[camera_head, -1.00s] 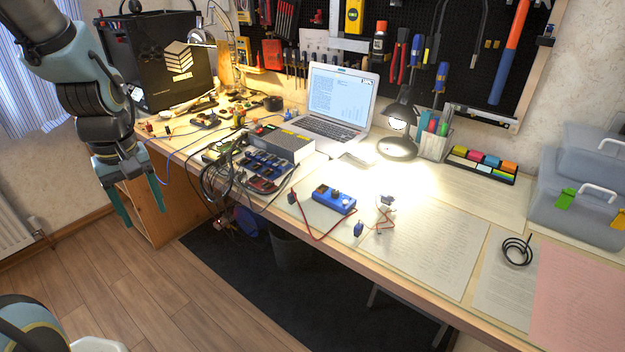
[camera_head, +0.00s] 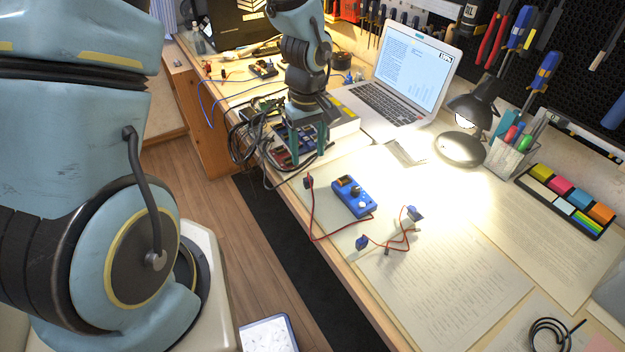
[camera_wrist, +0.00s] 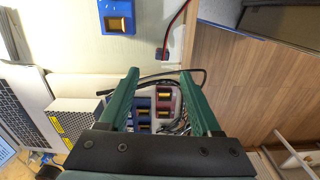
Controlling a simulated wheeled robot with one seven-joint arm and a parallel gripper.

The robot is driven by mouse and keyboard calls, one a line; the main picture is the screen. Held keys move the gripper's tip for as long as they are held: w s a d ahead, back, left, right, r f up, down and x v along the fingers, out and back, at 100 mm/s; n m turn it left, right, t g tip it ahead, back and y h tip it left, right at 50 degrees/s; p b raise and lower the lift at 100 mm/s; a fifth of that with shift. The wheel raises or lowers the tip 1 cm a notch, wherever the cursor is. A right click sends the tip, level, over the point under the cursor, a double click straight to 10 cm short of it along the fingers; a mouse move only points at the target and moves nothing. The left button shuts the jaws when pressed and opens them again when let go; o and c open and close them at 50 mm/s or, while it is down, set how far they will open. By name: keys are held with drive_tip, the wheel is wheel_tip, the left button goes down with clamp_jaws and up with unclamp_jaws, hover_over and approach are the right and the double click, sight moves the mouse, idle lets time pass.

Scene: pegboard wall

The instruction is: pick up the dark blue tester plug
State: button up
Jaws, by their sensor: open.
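The plug (camera_wrist: 162,54) also shows in the wrist view, just beyond the gap between my fingertips. My gripper (camera_head: 308,150) points down with its two green fingers apart and nothing between them. It hangs over the blue and red modules, on the far side of the plug.
Several blue and red modules (camera_wrist: 165,100) and black cables (camera_head: 246,140) lie beneath my gripper. A grey box (camera_head: 343,117) stands behind them. The laptop (camera_head: 405,75), the lamp (camera_head: 462,140) and paper sheets (camera_head: 440,262) are farther right. The bench edge drops to the floor.

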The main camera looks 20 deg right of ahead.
sight(308, 178)
drive_tip(key=shift+s+a+f+p, duration=0.15)
drive_tip(key=shift+f+p, duration=0.3)
drive_tip(key=shift+f, duration=1.4)
drive_tip(key=shift+s+d+f+p, duration=0.15)
drive_tip(key=shift+f+p, duration=0.3)
drive_tip(key=shift+f, duration=1.35)
drive_tip(key=shift+a, duration=0.1)
drive_tip(key=shift+c, duration=0.2)
clamp_jaws()
